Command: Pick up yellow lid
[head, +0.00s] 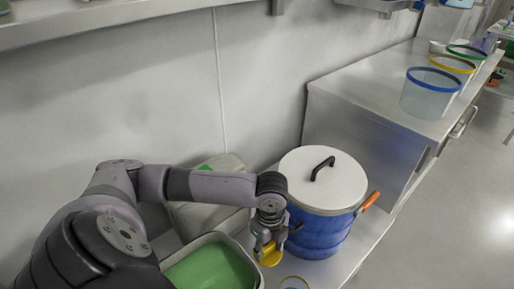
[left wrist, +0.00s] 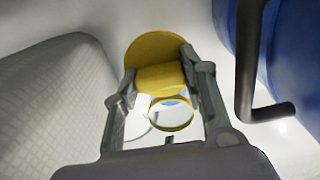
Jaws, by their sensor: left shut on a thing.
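The yellow lid (head: 271,257) is at the tip of my left gripper (head: 268,246), beside the blue drum. In the left wrist view the lid (left wrist: 154,49) shows as a yellow disc with a thicker yellow part between the fingers of my left gripper (left wrist: 159,77). The gripper is shut on this part. A small round container with a yellow rim (left wrist: 171,128) shows beyond the fingers, and its top shows at the bottom edge of the head view (head: 294,283). My right gripper is not in view.
A blue drum (head: 318,238) with a white lid (head: 322,180) stands just right of the gripper. A bin with green contents (head: 212,268) is at the left. A steel cabinet (head: 365,125) bears clear buckets with blue, yellow and green rims. The wall is behind.

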